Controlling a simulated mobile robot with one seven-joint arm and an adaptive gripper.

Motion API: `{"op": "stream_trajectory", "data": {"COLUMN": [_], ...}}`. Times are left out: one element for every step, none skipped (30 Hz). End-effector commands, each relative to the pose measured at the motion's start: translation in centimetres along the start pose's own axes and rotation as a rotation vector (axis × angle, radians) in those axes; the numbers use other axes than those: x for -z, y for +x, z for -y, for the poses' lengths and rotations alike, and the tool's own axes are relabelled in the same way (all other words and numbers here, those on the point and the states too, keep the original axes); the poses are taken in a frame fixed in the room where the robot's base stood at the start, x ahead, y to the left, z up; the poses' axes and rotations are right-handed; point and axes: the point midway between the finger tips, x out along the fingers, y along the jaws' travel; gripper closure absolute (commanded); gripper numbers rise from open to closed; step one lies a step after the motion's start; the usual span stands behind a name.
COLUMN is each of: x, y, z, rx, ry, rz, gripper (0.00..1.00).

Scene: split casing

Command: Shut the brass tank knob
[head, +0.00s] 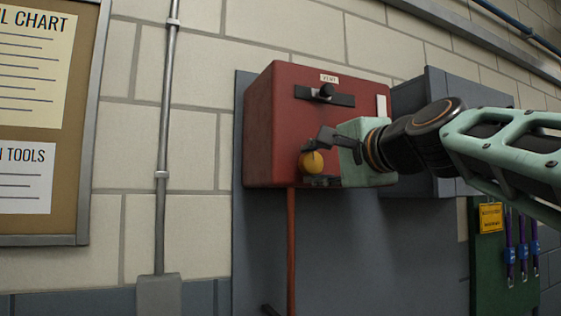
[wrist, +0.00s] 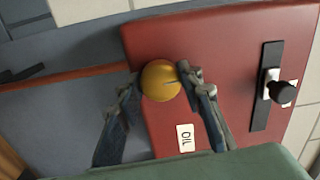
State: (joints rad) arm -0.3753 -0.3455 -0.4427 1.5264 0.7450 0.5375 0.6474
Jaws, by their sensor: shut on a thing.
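The brass knob (head: 312,163) is a round yellow ball low on the front of the red casing (head: 280,120). In the wrist view the brass knob (wrist: 158,88) sits between the two fingertips of my gripper (wrist: 161,79). My gripper is shut on it, one finger on each side. In the head view my gripper (head: 316,148) comes in from the right, and its pale green body hides the casing's lower right part. A white label reading OIL (wrist: 185,138) is beside the knob in the wrist view. The knob's stem is hidden.
A black knob (head: 326,91) on a dark slotted plate sits higher on the casing, under a small label. A red pipe (head: 291,250) runs down below the casing. A grey box (head: 440,90) stands close on the right, behind my arm. Open wall is to the left.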

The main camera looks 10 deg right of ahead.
Motion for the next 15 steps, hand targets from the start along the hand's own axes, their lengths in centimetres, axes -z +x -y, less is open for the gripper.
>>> {"op": "stream_trajectory", "data": {"x": [0.05,0.04,0.02,0.02,0.02,0.02,0.02,0.02,0.01,0.0,0.0,-0.02,-0.02,-0.03,-0.03], "y": [0.0,0.01,0.01,0.01,0.0,0.0,0.0,0.0,0.0,0.0,0.0,0.01,0.01,0.01,0.01], "z": [-0.03,-0.03,-0.03,-0.03,-0.03,-0.03,-0.03,-0.03,-0.04,-0.04,-0.04,-0.04,-0.04,-0.05,-0.05], "rx": [-0.002,-0.002,-0.002,-0.002,-0.002,-0.002,-0.002,-0.002,-0.002,-0.002,-0.002,-0.002,-0.002,-0.002,-0.002], "ry": [0.022,0.036,0.05,0.061,0.071,0.082,0.088,0.093,0.1,0.104,0.107,0.111,0.113,0.114,0.115], "rz": [-0.001,0.0,0.0,0.0,0.0,0.0,0.0,0.0,0.0,0.0,0.0,0.001,0.001,0.001,0.001], "gripper": [0.9,0.9,0.9,0.9,0.9,0.9,0.9,0.9,0.9,0.9,0.9,0.9,0.9,0.9,0.9]}}
